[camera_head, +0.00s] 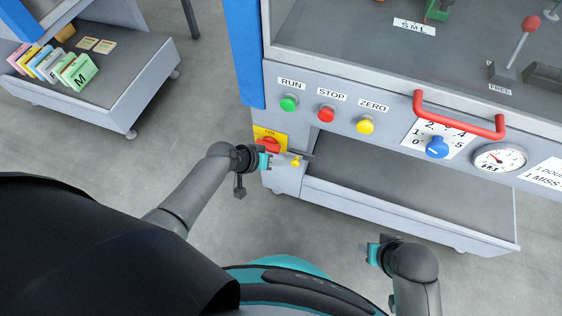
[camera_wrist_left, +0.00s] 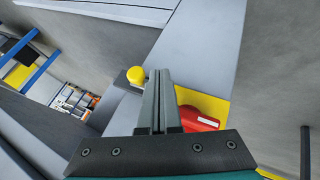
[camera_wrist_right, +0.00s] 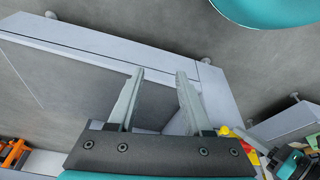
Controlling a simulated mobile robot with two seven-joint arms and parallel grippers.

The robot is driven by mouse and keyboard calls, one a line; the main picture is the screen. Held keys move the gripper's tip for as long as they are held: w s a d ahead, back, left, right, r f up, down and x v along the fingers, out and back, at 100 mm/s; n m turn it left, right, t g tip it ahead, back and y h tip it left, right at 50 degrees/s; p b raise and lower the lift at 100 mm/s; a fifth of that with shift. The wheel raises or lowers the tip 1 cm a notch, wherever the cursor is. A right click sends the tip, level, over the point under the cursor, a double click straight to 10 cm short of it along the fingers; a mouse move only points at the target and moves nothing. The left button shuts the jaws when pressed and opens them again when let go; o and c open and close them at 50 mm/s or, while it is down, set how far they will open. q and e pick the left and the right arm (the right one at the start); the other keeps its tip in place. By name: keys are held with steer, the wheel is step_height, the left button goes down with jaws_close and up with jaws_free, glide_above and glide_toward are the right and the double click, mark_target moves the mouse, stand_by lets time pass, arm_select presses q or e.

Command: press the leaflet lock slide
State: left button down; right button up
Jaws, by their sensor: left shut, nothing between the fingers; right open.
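A small yellow knob (camera_head: 296,162) on a dark grey bar, which looks like the lock slide, sits at the left end of the machine's front, right of the red rotary switch (camera_head: 268,145). In the left wrist view the knob (camera_wrist_left: 136,77) shows just left of the fingertips; I cannot tell whether they touch it. My left gripper (camera_head: 281,161) is shut and empty, pointing at the knob; its fingers (camera_wrist_left: 159,72) fill the middle of its wrist view. My right gripper (camera_wrist_right: 160,74) is open and empty, in front of the lower shelf, low in the head view (camera_head: 368,252).
The machine front carries green (camera_head: 289,103), red (camera_head: 326,114) and yellow (camera_head: 365,124) buttons, a red handle (camera_head: 458,114), a blue dial (camera_head: 437,148) and a gauge (camera_head: 499,158). The lower shelf (camera_head: 400,190) is empty. A cart (camera_head: 130,90) with coloured cards stands at upper left.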

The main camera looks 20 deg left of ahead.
mark_target(296, 166)
arm_select(q)
steer(key=shift+w+d+r, duration=0.1)
steer(key=shift+d, duration=0.45)
steer(key=d+p, duration=0.1)
steer(key=d, duration=0.2)
steer(key=shift+r, duration=0.1)
steer(key=shift+d, duration=0.6)
arm_select(e)
steer(key=shift+s+f, duration=0.25)
steer(key=shift+f, duration=0.3)
steer(key=shift+s+f, duration=0.25)
steer(key=shift+f, duration=0.3)
